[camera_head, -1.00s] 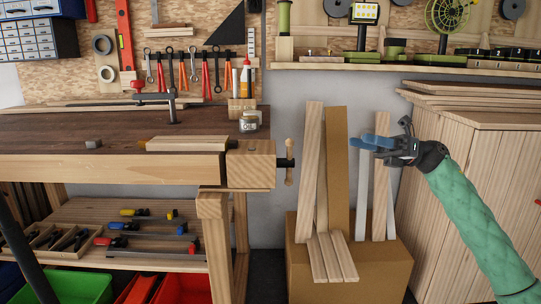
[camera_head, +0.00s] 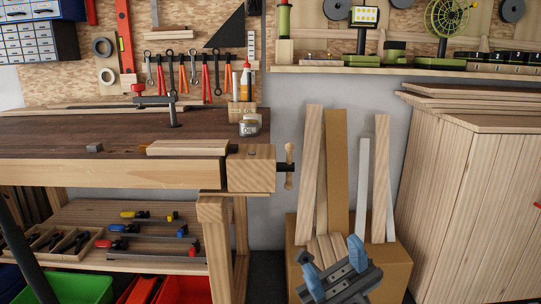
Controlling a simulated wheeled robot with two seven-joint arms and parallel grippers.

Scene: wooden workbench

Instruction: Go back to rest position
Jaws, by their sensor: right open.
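My right gripper (camera_head: 334,263) shows at the lower right of the head view, in front of the cardboard box with the boards. Its two blue fingers are spread apart and nothing is between them. It is apart from the workbench (camera_head: 110,170), to the right of and below the bench top. The green sleeve of my right arm is out of view. My left gripper is not in view.
Upright boards (camera_head: 310,170) lean against the wall from the cardboard box (camera_head: 394,265). A wooden cabinet (camera_head: 460,190) stands at the right.

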